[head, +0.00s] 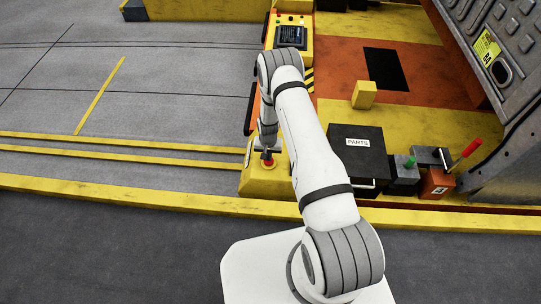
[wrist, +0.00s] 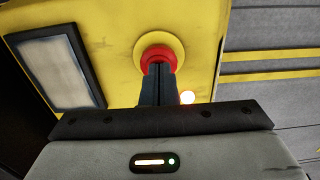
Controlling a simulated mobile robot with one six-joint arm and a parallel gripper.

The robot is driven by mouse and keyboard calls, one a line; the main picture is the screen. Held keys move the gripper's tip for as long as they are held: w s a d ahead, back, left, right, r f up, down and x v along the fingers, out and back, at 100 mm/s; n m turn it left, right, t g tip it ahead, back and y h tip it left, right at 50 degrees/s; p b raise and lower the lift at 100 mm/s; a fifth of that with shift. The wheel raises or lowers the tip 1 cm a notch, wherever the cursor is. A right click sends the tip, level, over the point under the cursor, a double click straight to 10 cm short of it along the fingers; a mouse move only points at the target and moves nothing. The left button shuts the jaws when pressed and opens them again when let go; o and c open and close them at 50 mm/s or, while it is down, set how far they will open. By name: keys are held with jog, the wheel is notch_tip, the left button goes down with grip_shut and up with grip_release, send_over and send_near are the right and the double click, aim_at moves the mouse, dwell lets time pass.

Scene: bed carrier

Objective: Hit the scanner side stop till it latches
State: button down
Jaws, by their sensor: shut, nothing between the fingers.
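The scanner side stop is a red round button (wrist: 158,53) on a yellow collar, set in a yellow housing (wrist: 120,25). In the head view the red button (head: 268,163) shows at the near end of the yellow unit, partly under my gripper (head: 267,154). In the wrist view my gripper (wrist: 158,70) is shut and empty, its dark fingertips over the lower part of the button. The fingers hide that part, and I cannot tell whether they touch it or whether it is pressed in.
A small glowing lamp (wrist: 187,97) sits beside the fingers, and a pale panel (wrist: 60,72) is left of the button. A black PARTS box (head: 357,140), a green button (head: 410,161) and a red-handled lever (head: 470,149) stand to the right. Grey floor (head: 170,110) lies open at left.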

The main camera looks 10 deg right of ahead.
notch_tip(320, 180, up, 14)
jog(key=p, duration=0.6)
dwell(0.5)
jog(key=s+r+n+p, duration=0.15)
jog(key=r+p, duration=0.25)
jog(key=r, duration=1)
jog(key=s+r+t+p, duration=0.15)
jog(key=r+p, duration=0.35)
jog(key=r, duration=0.9)
jog(key=s+r+p, duration=0.2)
jog(key=r+p, duration=0.2)
jog(key=r, duration=1)
jog(key=s+r+n+p, duration=0.1)
jog(key=s+r+p, duration=0.5)
jog(key=s+r, duration=0.6)
jog(key=s+r+n+p, duration=0.1)
jog(key=s+r+p, duration=0.6)
jog(key=s+r, duration=0.4)
notch_tip(320, 180, up, 7)
jog(key=shift+s+d+f+t, duration=0.1)
jog(key=shift+s+d+t, duration=0.3)
jog(key=shift+t, duration=0.05)
